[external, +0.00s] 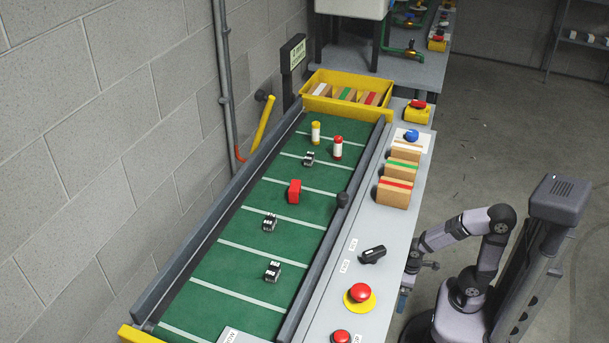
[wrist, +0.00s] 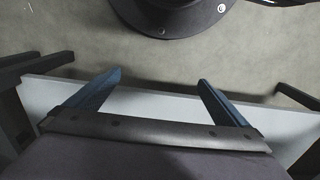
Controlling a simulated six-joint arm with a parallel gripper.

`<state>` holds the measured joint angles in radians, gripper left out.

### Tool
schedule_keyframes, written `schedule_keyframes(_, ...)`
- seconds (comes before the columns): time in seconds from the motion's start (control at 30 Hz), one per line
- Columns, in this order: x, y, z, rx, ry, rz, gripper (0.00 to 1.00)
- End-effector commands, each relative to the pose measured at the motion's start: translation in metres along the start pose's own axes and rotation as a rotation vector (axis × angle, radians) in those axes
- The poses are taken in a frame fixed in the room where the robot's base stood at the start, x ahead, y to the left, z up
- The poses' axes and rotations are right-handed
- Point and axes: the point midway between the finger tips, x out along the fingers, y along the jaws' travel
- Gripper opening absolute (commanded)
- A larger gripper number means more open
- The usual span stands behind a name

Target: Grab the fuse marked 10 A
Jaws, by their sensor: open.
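No marking of 10 A can be read on any object in these views. On the green belt (external: 235,265) stand a yellow-and-white cylinder (external: 316,132) and a red-and-white cylinder (external: 337,148), both upright near the far end. A red block (external: 294,191) sits mid-belt. Small black-and-white pieces lie at the far part (external: 308,158), the middle (external: 269,222) and nearer (external: 273,271). My gripper (external: 403,291) is low beside the grey table's right edge, away from the belt. In the wrist view its blue fingers (wrist: 160,77) are apart, with nothing between them.
A yellow bin (external: 318,82) with striped boxes stands at the belt's far end. On the right ledge are wooden striped blocks (external: 394,193), a black knob (external: 372,254) and red buttons (external: 358,292). Dark rails border the belt. A block wall is at left.

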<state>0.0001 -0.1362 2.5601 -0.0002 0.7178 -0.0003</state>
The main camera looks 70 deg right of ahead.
Motion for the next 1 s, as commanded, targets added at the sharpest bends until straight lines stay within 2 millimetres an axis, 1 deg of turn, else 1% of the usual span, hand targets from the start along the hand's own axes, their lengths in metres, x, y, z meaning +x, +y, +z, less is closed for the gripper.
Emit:
schedule_keyframes(0.3, 0.0, 0.0, 0.0, 0.0, 0.0, 0.0, 1.0)
schedule_keyframes(0.33, 0.0, 0.0, 0.0, 0.0, 0.0, 0.0, 0.98)
schedule_keyframes(0.37, 0.0, 0.0, 0.0, 0.0, 0.0, 0.0, 0.9)
schedule_keyframes(0.4, 0.0, 0.0, 0.0, 0.0, 0.0, 0.0, 0.81)
schedule_keyframes(0.47, 0.0, 0.0, 0.0, 0.0, 0.0, 0.0, 0.67)
schedule_keyframes(0.5, 0.0, 0.0, 0.0, 0.0, 0.0, 0.0, 0.57)
schedule_keyframes(0.53, 0.0, 0.0, 0.0, 0.0, 0.0, 0.0, 0.5)
schedule_keyframes(0.57, 0.0, 0.0, 0.0, 0.0, 0.0, 0.0, 0.45)
schedule_keyframes(0.87, -0.001, -0.001, -0.001, -0.002, 0.002, -0.001, 0.45)
schedule_keyframes(0.97, -0.005, -0.008, -0.007, -0.017, 0.019, -0.007, 0.45)
schedule_keyframes(1.0, -0.008, -0.013, -0.012, -0.028, 0.033, -0.013, 0.45)
